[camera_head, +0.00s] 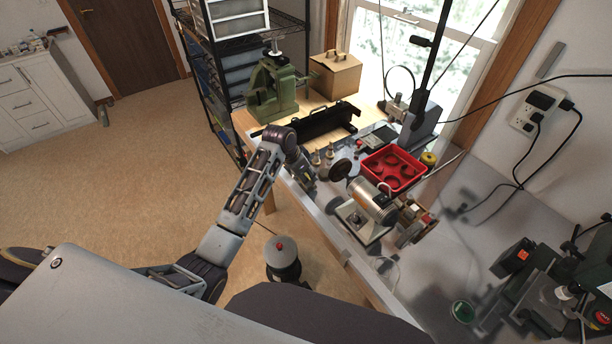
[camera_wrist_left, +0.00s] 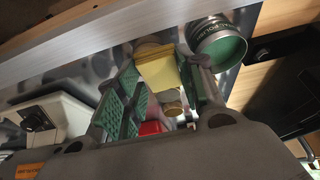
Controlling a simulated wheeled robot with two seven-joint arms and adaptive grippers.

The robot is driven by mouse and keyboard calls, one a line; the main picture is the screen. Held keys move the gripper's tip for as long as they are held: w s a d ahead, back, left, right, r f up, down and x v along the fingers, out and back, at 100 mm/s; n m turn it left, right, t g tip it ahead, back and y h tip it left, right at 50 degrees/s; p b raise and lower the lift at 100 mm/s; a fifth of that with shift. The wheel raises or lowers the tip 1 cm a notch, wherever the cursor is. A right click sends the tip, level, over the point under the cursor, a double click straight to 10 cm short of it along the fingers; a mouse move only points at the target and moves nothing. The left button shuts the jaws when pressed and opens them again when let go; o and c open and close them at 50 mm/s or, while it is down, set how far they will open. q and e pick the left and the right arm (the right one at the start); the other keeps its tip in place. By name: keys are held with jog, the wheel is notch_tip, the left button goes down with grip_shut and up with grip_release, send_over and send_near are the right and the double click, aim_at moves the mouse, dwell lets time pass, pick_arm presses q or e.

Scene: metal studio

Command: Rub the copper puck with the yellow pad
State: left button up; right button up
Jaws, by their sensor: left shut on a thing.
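My left gripper (camera_head: 308,184) is at the near left edge of the bench. In the left wrist view its green-lined fingers (camera_wrist_left: 160,95) are shut on the yellow pad (camera_wrist_left: 160,70), which sits at their tips. Just below the pad in that view is a small round tan and brass-coloured piece (camera_wrist_left: 172,107). I cannot tell whether it is the copper puck or whether the pad touches it. I cannot make out the pad or the puck surely in the head view. My right gripper is not in view.
An open tin with green contents (camera_wrist_left: 222,45) is beside the pad. A grinder motor (camera_head: 372,200) and a red tray (camera_head: 394,168) stand right of my gripper.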

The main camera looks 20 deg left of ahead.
pick_arm(q)
jog(key=shift+s+d, duration=0.1)
jog(key=shift+s+d, duration=0.5)
jog(key=shift+d, duration=0.1)
jog(key=shift+w+a, duration=0.1)
jog(key=shift+a, duration=0.05)
dwell(0.3)
jog(key=shift+w+a, duration=0.5)
jog(key=shift+a, duration=0.1)
jog(key=shift+s+d, duration=0.1)
jog(key=shift+d, duration=0.05)
jog(key=shift+s+d, duration=0.5)
jog(key=shift+d, duration=0.1)
jog(key=shift+w+a, duration=0.1)
jog(key=shift+a, duration=0.05)
dwell(0.3)
jog(key=shift+w+a, duration=0.5)
jog(key=shift+a, duration=0.1)
jog(key=shift+s+d, duration=0.1)
jog(key=shift+d, duration=0.05)
